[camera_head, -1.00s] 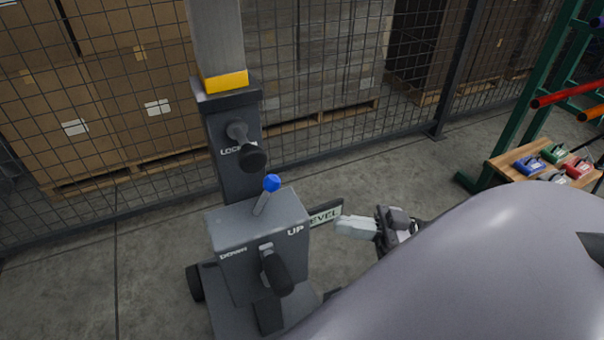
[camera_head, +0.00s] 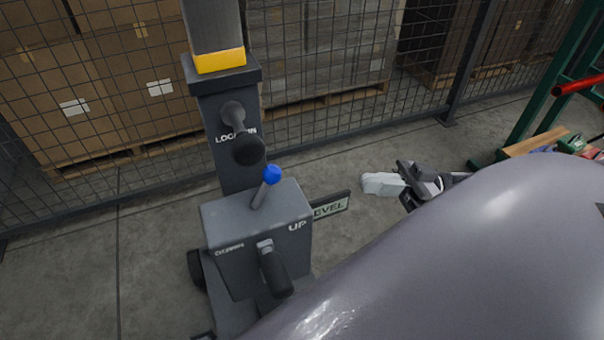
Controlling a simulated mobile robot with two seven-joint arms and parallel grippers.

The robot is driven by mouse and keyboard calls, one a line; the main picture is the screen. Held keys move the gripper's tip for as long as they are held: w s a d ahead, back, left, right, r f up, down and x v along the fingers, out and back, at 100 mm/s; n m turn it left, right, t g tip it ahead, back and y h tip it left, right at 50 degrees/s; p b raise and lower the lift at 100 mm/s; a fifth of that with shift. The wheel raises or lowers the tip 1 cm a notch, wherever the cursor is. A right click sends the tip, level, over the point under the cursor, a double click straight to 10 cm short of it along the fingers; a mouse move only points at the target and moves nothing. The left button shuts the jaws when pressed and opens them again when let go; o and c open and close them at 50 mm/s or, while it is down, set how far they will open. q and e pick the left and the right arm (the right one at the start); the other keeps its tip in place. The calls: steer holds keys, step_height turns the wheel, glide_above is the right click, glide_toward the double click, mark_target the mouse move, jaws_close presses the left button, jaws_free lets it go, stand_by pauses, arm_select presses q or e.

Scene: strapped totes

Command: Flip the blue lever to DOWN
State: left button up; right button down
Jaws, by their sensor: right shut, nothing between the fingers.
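The blue lever (camera_head: 272,174) is a short grey stick with a blue ball knob. It stands on top of a grey control box (camera_head: 226,216) and leans right, toward the UP label (camera_head: 298,226); the DOWN label (camera_head: 229,248) is at the box's left. My right gripper (camera_head: 368,183) is to the right of the box, clear of the lever and touching nothing. Its pale fingers are together and point left, with nothing between them. My left gripper is not in view.
A black handle (camera_head: 274,272) juts from the box front. A black lock knob (camera_head: 248,149) sticks out of the post (camera_head: 229,108) behind the lever. A LEVEL sign (camera_head: 330,206) extends right of the box. Mesh fencing (camera_head: 330,110) stands behind; a green rack (camera_head: 545,90) is at right.

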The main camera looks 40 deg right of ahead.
glide_toward(265, 187)
steer(key=w+a+r, duration=0.2)
steer(key=a+r, duration=0.1)
steer(key=shift+a+r+b, duration=0.15)
steer(key=shift+r+b, duration=0.05)
steer(key=shift+b, duration=0.1)
steer(key=shift+r, duration=0.1)
stand_by(0.3)
